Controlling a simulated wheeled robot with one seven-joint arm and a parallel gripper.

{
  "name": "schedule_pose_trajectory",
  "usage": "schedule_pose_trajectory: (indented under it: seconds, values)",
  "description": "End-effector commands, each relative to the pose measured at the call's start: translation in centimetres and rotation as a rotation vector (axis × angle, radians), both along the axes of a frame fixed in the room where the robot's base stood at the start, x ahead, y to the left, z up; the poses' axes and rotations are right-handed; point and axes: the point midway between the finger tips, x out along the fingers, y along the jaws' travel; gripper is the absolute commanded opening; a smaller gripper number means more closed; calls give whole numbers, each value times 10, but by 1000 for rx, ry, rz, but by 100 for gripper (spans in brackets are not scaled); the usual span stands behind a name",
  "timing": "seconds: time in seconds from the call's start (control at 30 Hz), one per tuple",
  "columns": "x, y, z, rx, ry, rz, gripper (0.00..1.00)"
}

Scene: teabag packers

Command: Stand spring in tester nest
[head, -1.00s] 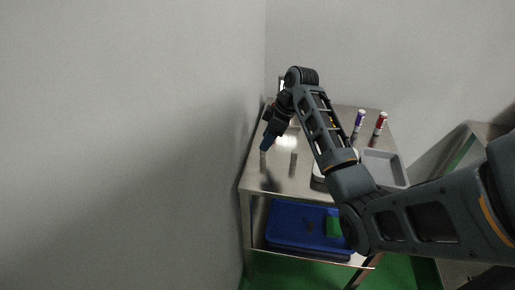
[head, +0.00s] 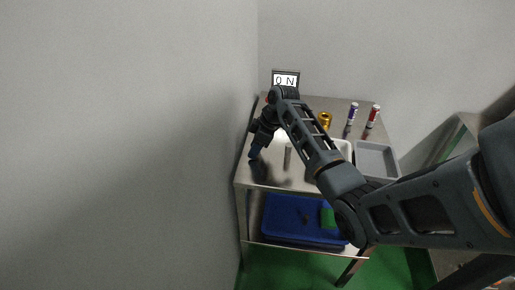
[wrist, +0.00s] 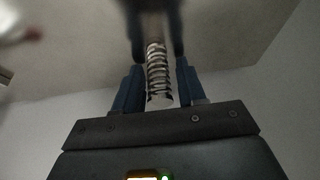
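In the wrist view a coiled metal spring (wrist: 157,75) lies between the two blue fingers of my gripper, lengthwise along them. The fingers look closed about its far, blurred end. In the head view my gripper (head: 254,152) points down and left over the left edge of the metal table; the spring cannot be made out there. A small screen (head: 286,80) reading "0 N" stands at the table's back left, partly behind my arm. The tester nest is not clearly visible; my arm covers the area in front of the screen.
A slim upright metallic piece (head: 287,156) stands right of my gripper on the table (head: 262,180). A gold cylinder (head: 325,118), purple (head: 352,113) and red (head: 373,115) tubes and a grey tray (head: 375,158) are to the right. A blue bin (head: 288,215) sits below. A wall rises at left.

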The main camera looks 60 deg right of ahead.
Motion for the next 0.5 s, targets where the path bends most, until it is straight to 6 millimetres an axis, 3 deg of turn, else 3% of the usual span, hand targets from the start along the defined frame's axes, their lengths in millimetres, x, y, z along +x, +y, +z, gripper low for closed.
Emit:
schedule_pose_trajectory:
  seconds: [0.4,0.5]
  values:
    - [0,0,0,0,0,0,0]
    - [0,0,0,0,0,0,0]
